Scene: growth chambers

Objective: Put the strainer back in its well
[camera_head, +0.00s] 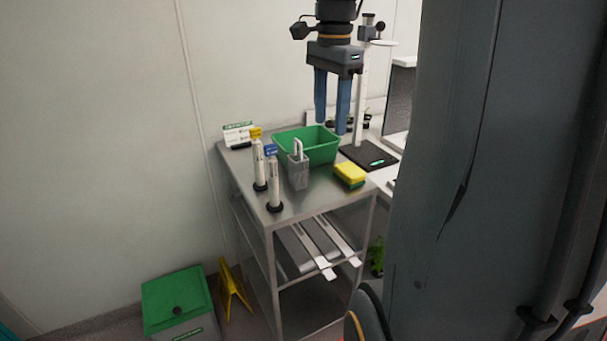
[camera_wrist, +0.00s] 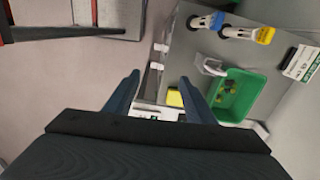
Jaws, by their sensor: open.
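A grey slotted holder with a white looped handle, which may be the strainer (camera_head: 298,173), stands on the metal cart top against the near side of a green tub (camera_head: 322,154). I cannot tell which thing is the well. My gripper (camera_head: 331,126) points down above the tub's right end, fingers apart with nothing between them. In the wrist view the open fingers (camera_wrist: 161,78) show the cart edge between them.
Two upright pale tubes on black bases (camera_head: 260,168) (camera_head: 274,187) stand left of the holder. A yellow-green sponge (camera_head: 350,175) lies to the right. A black-based stand (camera_head: 370,157) is behind it. A green-lidded bin (camera_head: 177,301) is on the floor.

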